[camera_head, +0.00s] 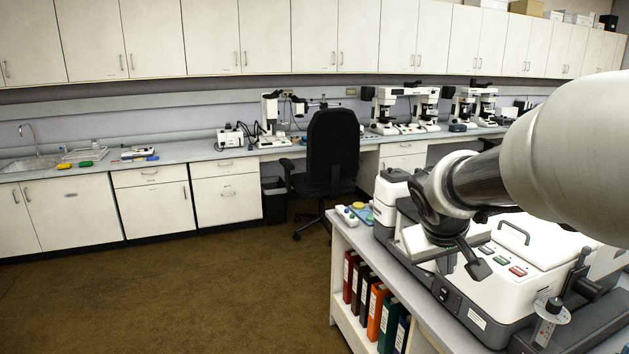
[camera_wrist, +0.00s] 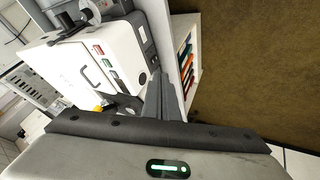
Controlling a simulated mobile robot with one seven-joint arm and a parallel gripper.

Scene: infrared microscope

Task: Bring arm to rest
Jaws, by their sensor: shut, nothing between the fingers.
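My arm reaches in from the right edge in the head view, and my gripper (camera_head: 476,266) hangs over the near left part of the white microscope (camera_head: 545,245). In the wrist view my gripper (camera_wrist: 156,90) shows with its fingers together and nothing between them. The microscope (camera_wrist: 75,65) lies beyond and to the left of the fingers there. Part of the microscope's left side is hidden behind my arm in the head view. I cannot tell the exact gap between my fingers and the microscope.
The bench (camera_head: 425,295) under the microscope has a shelf of coloured binders (camera_head: 374,305). A black office chair (camera_head: 332,160) stands behind it. A long counter (camera_head: 200,152) with sink and other microscopes lines the back wall. The brown floor (camera_head: 190,290) at left is clear.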

